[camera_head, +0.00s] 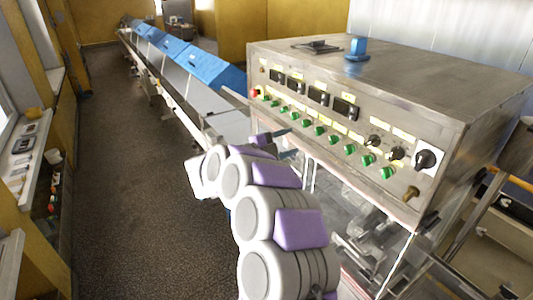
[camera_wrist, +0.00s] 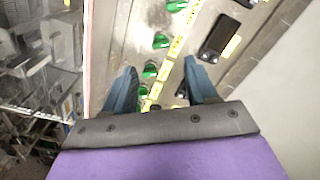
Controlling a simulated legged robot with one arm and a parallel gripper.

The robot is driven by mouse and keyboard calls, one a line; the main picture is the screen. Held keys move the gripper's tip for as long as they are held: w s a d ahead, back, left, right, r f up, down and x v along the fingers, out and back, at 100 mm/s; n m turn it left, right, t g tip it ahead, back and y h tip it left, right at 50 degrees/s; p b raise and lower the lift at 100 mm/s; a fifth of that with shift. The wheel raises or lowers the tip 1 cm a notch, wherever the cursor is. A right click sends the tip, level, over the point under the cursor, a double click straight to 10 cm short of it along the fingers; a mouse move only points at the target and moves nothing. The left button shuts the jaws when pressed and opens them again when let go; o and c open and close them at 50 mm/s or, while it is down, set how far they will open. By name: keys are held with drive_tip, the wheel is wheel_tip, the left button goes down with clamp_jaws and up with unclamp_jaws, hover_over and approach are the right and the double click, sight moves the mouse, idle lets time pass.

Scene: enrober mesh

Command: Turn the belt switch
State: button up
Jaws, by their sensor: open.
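The metal control box (camera_head: 430,78) at the right has a slanted front panel. A row of green switches (camera_head: 320,130) with yellow labels runs along it; I cannot read which is the belt switch. A red switch (camera_head: 255,93) sits at the row's left end. My gripper is in front of the left part of the panel, partly hidden by my arm in the head view. In the wrist view my gripper (camera_wrist: 160,66) is open, its two blue-grey fingers pointing at the panel. A green switch (camera_wrist: 150,70) shows between the fingers. No contact with it is visible.
Black displays (camera_head: 318,95) sit above the switches, and black knobs (camera_head: 397,153) are at the panel's right. A long conveyor (camera_head: 190,95) with blue covers runs behind. The dark floor (camera_head: 120,170) at left is clear.

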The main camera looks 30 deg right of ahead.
drive_tip(key=a+b, duration=0.1)
drive_tip(key=a, duration=0.6)
drive_tip(key=shift+s+a, duration=0.2)
drive_tip(key=shift+s, duration=0.1)
drive_tip(key=shift+a, duration=0.1)
